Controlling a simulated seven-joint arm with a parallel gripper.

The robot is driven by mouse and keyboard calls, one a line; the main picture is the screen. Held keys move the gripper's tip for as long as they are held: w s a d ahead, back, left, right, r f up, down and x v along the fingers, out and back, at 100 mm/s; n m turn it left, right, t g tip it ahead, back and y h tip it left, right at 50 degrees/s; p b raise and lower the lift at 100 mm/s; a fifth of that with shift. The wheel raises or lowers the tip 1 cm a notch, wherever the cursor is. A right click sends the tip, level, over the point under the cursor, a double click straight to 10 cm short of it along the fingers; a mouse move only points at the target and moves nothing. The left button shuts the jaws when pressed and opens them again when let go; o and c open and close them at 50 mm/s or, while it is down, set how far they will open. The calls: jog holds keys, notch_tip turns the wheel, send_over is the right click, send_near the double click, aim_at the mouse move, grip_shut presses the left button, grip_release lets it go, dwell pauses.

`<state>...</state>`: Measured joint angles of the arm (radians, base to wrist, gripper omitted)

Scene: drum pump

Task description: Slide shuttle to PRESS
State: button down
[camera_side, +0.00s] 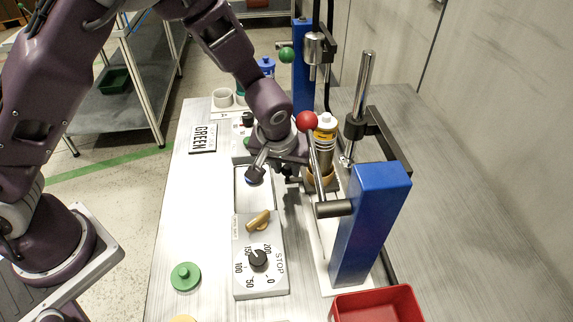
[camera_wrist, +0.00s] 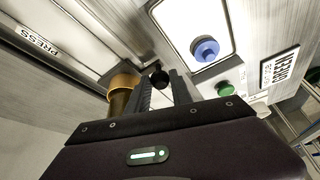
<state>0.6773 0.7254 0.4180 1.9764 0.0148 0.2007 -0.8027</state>
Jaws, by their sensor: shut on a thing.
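The shuttle (camera_side: 310,184) is a tan-brown round holder carrying a bottle with a white cap and yellow label (camera_side: 325,135). The bottle stands upright beside the near blue press. In the wrist view the brown holder (camera_wrist: 123,83) is left of my fingers, and a black knob (camera_wrist: 158,76) shows at the fingertips. My gripper (camera_wrist: 163,88) is shut on what looks like this knob, the shuttle's handle. In the side view my gripper (camera_side: 289,172) is beside the holder, its fingertips partly hidden by my wrist. A PRESS label (camera_wrist: 38,42) lies along the rail at upper left in the wrist view.
The near blue press (camera_side: 370,225) has a red-ball lever (camera_side: 307,121) close to my wrist. A control box with a dial (camera_side: 258,262) and a blue button (camera_wrist: 205,48) are nearby. A red bin (camera_side: 378,305) is in front. The right side of the table is clear.

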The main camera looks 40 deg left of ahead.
jog(key=s+d, duration=1)
jog(key=shift+s+d, duration=0.1)
jog(key=shift+d, duration=0.05)
jog(key=c, duration=1.4)
grip_release()
jog(key=shift+s+d, duration=0.1)
jog(key=shift+o, duration=1.3)
jog(key=s+d+r, duration=0.1)
jog(key=s+d, duration=0.1)
jog(key=s, duration=0.4)
jog(key=s+d+r, duration=0.1)
jog(key=s+d, duration=0.1)
jog(key=s, duration=0.4)
jog(key=shift+d+r, duration=0.35)
jog(key=shift+r, duration=0.05)
